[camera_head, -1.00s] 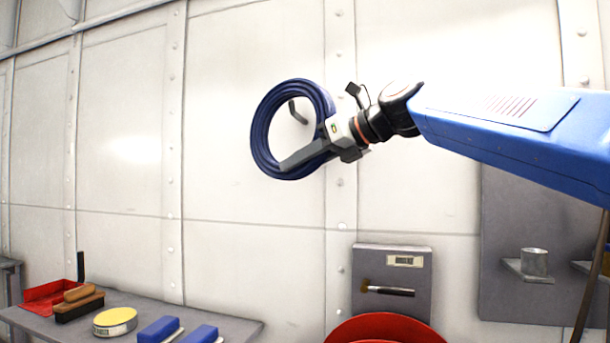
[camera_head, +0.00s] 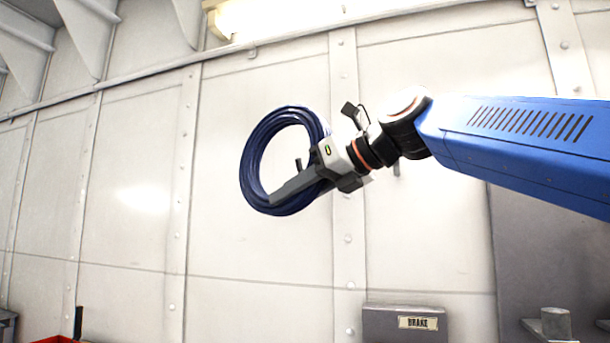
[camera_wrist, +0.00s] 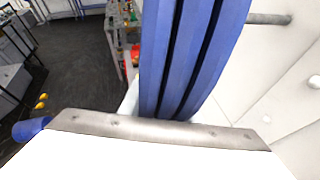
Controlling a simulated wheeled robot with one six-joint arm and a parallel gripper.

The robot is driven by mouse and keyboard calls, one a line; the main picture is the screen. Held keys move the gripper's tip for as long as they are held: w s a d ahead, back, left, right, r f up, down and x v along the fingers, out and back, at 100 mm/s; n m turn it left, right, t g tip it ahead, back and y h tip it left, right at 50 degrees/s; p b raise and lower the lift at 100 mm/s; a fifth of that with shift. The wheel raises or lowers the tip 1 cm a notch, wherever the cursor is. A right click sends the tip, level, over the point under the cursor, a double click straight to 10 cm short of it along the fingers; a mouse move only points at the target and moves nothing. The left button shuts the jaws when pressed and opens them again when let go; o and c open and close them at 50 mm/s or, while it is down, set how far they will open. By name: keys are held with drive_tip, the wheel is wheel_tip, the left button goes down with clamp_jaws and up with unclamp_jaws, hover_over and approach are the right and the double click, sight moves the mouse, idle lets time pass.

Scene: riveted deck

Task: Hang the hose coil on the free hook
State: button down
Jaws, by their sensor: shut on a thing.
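The dark blue hose coil (camera_head: 256,145) is held up in front of the white wall, its ring facing the head camera. My gripper (camera_head: 288,186) is shut on its lower right part, one long grey finger lying across the front. In the wrist view, the coil (camera_wrist: 190,55) fills the middle as thick blue strands. A short dark grey piece, apparently a hook tip (camera_head: 298,165), shows inside the ring, partly hidden. A grey peg (camera_wrist: 268,18) sticks out beside the coil in the wrist view. I cannot tell whether it passes into the ring.
Another small grey piece (camera_head: 397,169) shows below my wrist, mostly hidden. A grey panel labelled BRAKE (camera_head: 380,322) is low on the wall. A metal cup (camera_head: 555,323) stands at lower right. The wall left of the coil is clear.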

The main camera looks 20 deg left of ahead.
drive_tip(key=shift+w+a+f, duration=0.1)
drive_tip(key=shift+a+f, duration=0.15)
drive_tip(key=shift+f, duration=0.15)
drive_tip(key=f, duration=0.1)
drive_tip(key=w+f+n+y, duration=0.1)
drive_tip(key=f+y, duration=0.1)
drive_tip(key=shift+w+a+n, duration=0.3)
drive_tip(key=shift+a, duration=0.1)
drive_tip(key=shift+t, duration=0.3)
drive_tip(key=shift+w+d+f, duration=0.1)
drive_tip(key=shift+w+f, duration=0.7)
drive_tip(key=shift+w, duration=1.5)
drive_tip(key=shift+w+d+f, duration=0.1)
drive_tip(key=shift+w+f, duration=0.65)
drive_tip(key=shift+w, duration=1.5)
drive_tip(key=shift+w+d+f, duration=0.1)
drive_tip(key=shift+w+f, duration=0.7)
drive_tip(key=shift+w, duration=1.5)
drive_tip(key=c, duration=1.2)
unclamp_jaws()
drive_tip(key=shift+f, duration=0.1)
